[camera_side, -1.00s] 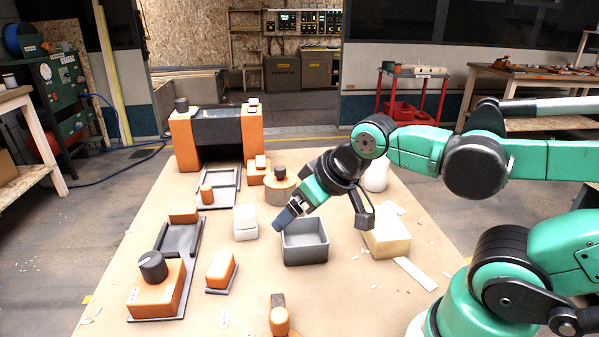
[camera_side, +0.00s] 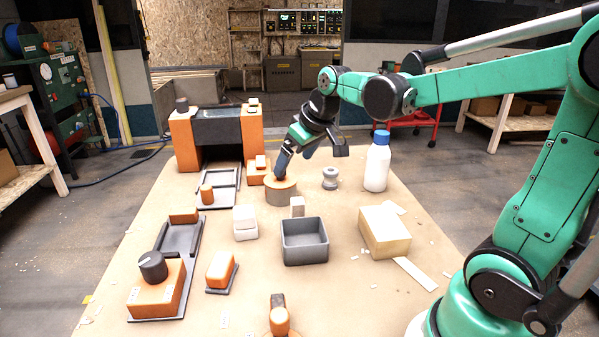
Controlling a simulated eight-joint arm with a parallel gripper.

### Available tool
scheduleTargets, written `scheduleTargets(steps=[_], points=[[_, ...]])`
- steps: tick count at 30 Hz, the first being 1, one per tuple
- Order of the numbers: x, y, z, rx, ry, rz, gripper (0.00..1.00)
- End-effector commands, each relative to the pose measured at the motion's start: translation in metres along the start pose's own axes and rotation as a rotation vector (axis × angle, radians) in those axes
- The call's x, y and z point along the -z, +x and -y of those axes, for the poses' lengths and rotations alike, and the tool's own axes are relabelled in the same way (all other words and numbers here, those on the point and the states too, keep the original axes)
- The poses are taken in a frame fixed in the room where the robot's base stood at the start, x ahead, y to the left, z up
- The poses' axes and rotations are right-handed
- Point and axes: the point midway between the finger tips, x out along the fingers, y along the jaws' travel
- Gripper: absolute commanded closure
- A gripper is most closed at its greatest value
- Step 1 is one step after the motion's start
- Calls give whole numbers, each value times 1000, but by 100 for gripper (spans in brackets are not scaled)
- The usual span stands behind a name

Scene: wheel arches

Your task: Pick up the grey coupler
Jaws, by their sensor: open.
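A small grey spool-shaped piece (camera_side: 330,178), which looks like the grey coupler, stands upright on the table right of centre, left of the white bottle.
A grey open bin (camera_side: 304,256) stands in front, with a small beige block (camera_side: 297,206) behind it. A white bottle with a blue cap (camera_side: 377,164) and a pale box (camera_side: 384,231) stand to the right. Orange and grey fixtures (camera_side: 156,290) fill the left.

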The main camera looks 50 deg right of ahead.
Motion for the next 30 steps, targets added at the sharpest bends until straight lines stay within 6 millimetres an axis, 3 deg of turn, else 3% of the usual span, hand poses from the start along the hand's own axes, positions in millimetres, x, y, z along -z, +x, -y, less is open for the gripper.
scheduleTargets(steps=[6,12,15,21,30], points=[[21,41,-79,-4,19,54,9],[10,82,-150,9,28,87,9],[0,98,-176,18,30,95,9],[-14,115,-200,28,29,101,9],[-18,149,-200,30,25,102,9]])
